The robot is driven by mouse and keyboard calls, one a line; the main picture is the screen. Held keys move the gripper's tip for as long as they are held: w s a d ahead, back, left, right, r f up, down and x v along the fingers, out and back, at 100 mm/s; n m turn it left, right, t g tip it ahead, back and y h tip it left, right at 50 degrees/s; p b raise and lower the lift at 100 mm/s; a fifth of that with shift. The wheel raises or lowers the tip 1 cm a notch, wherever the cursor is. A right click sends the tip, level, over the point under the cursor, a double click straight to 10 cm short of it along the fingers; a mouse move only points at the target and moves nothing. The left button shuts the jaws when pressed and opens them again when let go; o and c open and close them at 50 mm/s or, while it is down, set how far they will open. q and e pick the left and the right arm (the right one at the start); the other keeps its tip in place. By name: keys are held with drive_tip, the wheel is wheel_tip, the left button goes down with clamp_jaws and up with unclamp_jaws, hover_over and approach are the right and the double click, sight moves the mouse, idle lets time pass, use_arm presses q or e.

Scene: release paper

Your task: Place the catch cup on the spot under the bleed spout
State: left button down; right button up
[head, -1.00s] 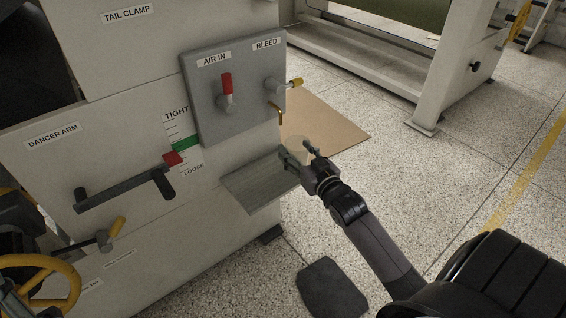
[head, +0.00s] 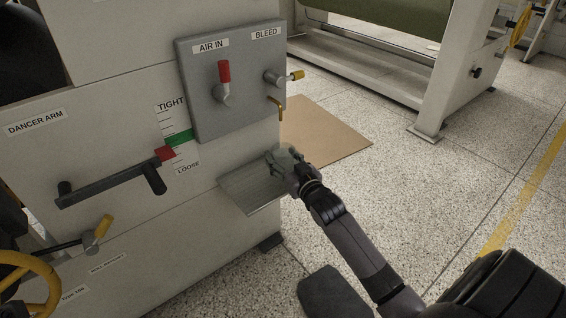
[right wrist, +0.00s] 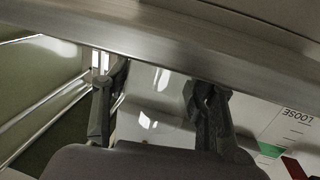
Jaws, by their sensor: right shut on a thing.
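The catch cup (head: 283,151) is a pale, see-through vessel at the shelf's right end. My right gripper (head: 287,165) is shut on it and partly hides it. In the right wrist view the fingers stand on either side of the clear cup (right wrist: 152,112). The brass bleed spout (head: 279,102) points down from the grey panel, above the cup in the picture. The metal shelf (head: 245,192) juts from the machine below the spout. I cannot tell whether the cup touches the shelf, and no marked spot shows. My left gripper is out of view.
The dancer arm (head: 110,187) sticks out on the left. A brown board (head: 325,137) lies on the floor behind. Open floor lies right of the shelf.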

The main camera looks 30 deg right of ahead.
drive_tip(key=o, duration=1)
